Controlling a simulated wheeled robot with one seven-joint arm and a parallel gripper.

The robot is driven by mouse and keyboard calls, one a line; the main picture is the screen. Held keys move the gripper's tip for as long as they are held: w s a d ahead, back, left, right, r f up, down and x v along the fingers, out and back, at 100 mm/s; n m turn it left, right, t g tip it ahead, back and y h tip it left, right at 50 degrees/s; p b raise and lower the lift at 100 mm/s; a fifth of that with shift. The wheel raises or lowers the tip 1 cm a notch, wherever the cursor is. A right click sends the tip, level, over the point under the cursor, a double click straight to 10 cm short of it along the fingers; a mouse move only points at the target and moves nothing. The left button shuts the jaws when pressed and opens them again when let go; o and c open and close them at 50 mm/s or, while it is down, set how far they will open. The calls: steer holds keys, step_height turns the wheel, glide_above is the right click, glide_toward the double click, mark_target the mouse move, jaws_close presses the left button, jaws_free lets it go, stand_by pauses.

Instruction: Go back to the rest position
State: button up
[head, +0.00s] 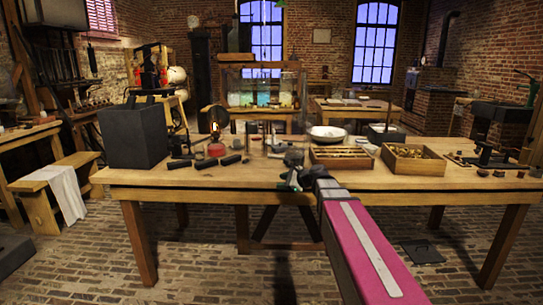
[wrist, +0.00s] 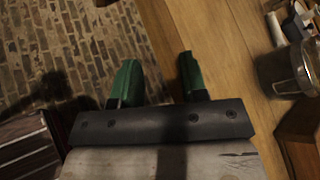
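My gripper (head: 290,181) is at the front edge of the wooden table (head: 225,180), near its middle, at the end of my pink arm. In the wrist view its two green fingers (wrist: 158,72) stand wide apart, with only the table edge and brick floor visible behind them. Nothing is held between them. The exact height of the fingers relative to the tabletop is hard to tell.
A wooden tray (head: 341,158) and a box of brass-coloured pieces (head: 414,161) are right of my gripper. A red lamp (head: 216,148) with a flame and a dark block (head: 134,136) stand left. A glass vessel (wrist: 288,70) is close by. Brick floor lies in front.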

steer(key=s+d+f+n+g+h, duration=0.3)
steer(key=s+d+f+n+h, duration=0.2)
steer(key=s+f+n, duration=0.3)
steer(key=s+d+f+n+g+h, duration=0.4)
steer(key=s+d+f+n, duration=0.4)
steer(key=s+f, duration=0.5)
step_height(320, 180, down, 4)
steer(key=shift+s+d+r+n+h, duration=0.2)
steer(key=shift+s+n+h, duration=0.05)
steer(key=shift+n+h, duration=0.45)
